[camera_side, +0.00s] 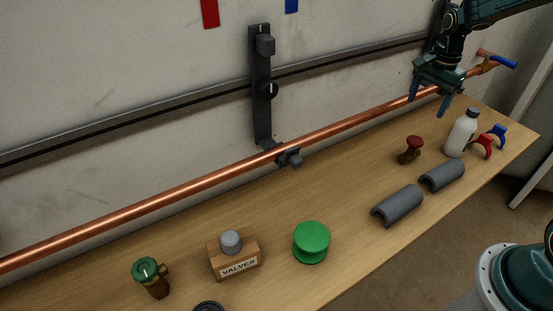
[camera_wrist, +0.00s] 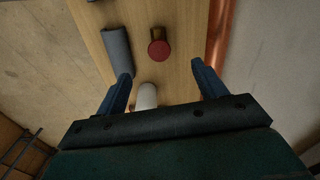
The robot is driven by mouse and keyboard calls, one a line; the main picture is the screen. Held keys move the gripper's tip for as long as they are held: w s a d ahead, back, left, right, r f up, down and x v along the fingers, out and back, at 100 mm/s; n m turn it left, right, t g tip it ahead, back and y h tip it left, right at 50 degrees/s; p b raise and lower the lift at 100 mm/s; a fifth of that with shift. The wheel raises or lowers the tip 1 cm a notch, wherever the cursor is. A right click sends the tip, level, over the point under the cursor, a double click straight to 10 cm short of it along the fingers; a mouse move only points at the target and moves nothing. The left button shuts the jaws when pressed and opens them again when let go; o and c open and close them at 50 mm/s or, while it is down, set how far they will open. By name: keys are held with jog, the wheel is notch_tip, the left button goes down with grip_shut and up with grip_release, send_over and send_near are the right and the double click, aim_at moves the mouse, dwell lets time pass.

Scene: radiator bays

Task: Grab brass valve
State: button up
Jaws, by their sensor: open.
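A valve with a green handwheel and brass-brown body (camera_side: 153,284) stands at the bench's near left in the side view. A smaller valve with a dark red handwheel (camera_side: 411,146) and brown body stands at the right; the wrist view shows it (camera_wrist: 159,48) ahead of the fingers. A brass fitting with a blue lever (camera_side: 490,64) sits on the pipe's far right end. I cannot tell which one the task names. My gripper (camera_side: 429,98) is open and empty above the bench's right part. In the wrist view its fingers (camera_wrist: 163,70) are apart with bench between them.
A copper pipe (camera_side: 215,178) runs along the wall above the bench (camera_side: 345,180). A white bottle (camera_side: 461,134), red clip (camera_side: 483,147), blue clip (camera_side: 497,135) and grey half-shells (camera_side: 398,205) stand at right. A VALVES block (camera_side: 235,262) and green spool (camera_side: 311,242) stand left of them.

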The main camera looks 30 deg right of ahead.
aim_at(416, 140)
jog(key=shift+w+d+f+m, duration=0.2)
jog(key=shift+d+f+m, duration=0.15)
jog(key=shift+d+f, duration=0.3)
jog(key=shift+w+d+f+m, duration=0.15)
jog(key=shift+d+f+m, duration=0.25)
jog(key=shift+f, duration=0.45)
jog(key=shift+f, duration=4.3)
jog(key=shift+s, duration=0.1)
jog(key=shift+s+f, duration=0.2)
jog(key=shift+f, duration=2.4)
